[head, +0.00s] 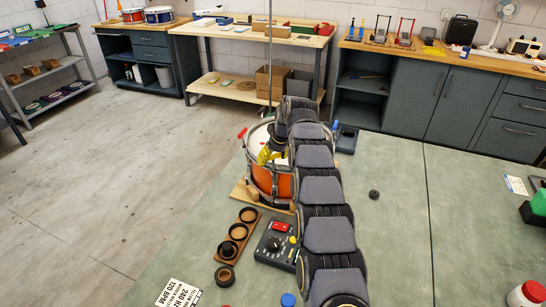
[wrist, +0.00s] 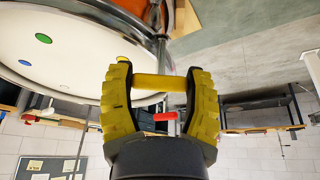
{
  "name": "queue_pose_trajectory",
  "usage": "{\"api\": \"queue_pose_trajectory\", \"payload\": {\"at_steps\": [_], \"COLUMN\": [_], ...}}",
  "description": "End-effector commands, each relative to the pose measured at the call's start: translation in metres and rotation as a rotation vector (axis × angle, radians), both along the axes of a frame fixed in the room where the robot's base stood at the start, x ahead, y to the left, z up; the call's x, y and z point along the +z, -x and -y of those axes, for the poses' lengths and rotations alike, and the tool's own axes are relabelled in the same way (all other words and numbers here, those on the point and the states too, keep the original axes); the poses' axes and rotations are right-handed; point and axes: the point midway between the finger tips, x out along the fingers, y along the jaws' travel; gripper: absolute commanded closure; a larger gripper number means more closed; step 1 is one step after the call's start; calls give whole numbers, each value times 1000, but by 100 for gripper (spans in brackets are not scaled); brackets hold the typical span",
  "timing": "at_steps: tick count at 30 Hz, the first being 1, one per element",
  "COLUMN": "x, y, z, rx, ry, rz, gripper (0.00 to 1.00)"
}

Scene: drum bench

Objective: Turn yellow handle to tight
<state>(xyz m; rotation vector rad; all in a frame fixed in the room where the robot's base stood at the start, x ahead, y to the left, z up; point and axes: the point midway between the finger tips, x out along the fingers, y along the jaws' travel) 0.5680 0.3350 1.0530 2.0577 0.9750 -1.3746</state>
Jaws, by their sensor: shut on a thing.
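An orange drum with a white head and metal rim stands on the bench in the head view (head: 284,186). Its white head with coloured dots fills the upper left of the wrist view (wrist: 70,50). My gripper (wrist: 160,84) has yellow ribbed fingers at the drum's rim. The yellow handle (wrist: 153,82) spans crosswise between the fingers, and they are shut on it. In the head view my gripper (head: 267,154) is partly hidden by my arm, and I cannot make out the handle there. A red handle (head: 242,132) sticks out at the drum's left side.
A wooden strip with black rings (head: 238,232) and a dark control box (head: 276,246) with a red switch stand in front of the drum. A small dark knob (head: 374,194) lies to the right. The green bench top (head: 395,240) right of my arm is mostly clear.

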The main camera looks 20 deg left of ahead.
Motion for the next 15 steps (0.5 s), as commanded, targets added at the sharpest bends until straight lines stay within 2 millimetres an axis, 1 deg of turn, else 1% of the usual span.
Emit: {"api": "queue_pose_trajectory", "payload": {"at_steps": [1, 15], "x": [2, 3], "y": [1, 1], "z": [0, -1], "rx": [-33, -460], "ry": [-2, 0], "rz": [-2, 1], "gripper": [78, 77]}}
